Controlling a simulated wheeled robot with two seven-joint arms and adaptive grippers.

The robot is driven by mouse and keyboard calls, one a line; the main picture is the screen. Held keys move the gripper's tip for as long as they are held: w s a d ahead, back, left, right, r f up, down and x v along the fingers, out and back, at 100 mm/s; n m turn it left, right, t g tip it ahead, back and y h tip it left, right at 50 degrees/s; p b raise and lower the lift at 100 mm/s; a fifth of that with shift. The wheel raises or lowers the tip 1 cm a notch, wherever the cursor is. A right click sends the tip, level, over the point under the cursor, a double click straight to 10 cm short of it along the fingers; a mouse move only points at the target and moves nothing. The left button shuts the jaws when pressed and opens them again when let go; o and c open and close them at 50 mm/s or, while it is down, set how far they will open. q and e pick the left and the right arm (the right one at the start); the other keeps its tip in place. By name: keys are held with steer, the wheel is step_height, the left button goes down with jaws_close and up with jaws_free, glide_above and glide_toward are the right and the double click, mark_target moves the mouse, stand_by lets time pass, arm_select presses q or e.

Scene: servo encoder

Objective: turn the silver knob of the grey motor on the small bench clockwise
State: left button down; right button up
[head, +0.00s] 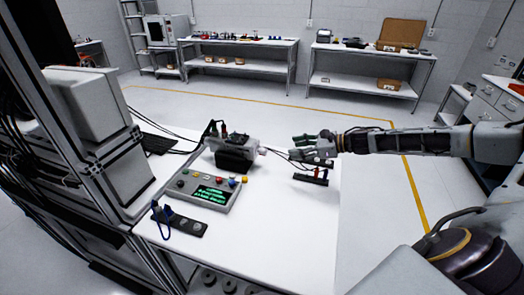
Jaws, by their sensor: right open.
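The grey motor (238,143) sits on a black mount (232,160) near the middle of the white bench (270,235). Its silver knob (262,150) sticks out from its right end. My right gripper (298,147) comes in from the right and is a short way right of the knob. It is open, with its fingers pointing left toward the knob, and nothing shows between them. Contact between the fingers and the knob cannot be made out; they look apart. My left gripper is out of view.
A control box (213,189) with coloured buttons and a green-lit display stands in front of the motor. A black strip with blue leads (180,221) lies nearer. A small black-and-red part (312,177) lies below my right gripper. The bench's front right is clear.

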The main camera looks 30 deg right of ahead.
mark_target(266, 151)
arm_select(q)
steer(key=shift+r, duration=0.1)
arm_select(e)
steer(key=shift+w+a+f, duration=0.1)
steer(key=shift+w+a, duration=0.05)
stand_by(0.3)
steer(key=p+x, duration=0.4)
steer(key=x, duration=0.6)
steer(key=shift+w+p, duration=0.15)
steer(key=shift+p, duration=0.15)
steer(key=shift+p+x, duration=0.45)
steer(key=shift+x, duration=1.05)
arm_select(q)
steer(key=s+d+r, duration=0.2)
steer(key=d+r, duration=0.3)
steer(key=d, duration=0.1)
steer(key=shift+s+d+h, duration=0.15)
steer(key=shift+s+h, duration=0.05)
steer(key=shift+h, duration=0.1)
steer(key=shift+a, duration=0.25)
arm_select(e)
steer(key=shift+f, duration=0.1)
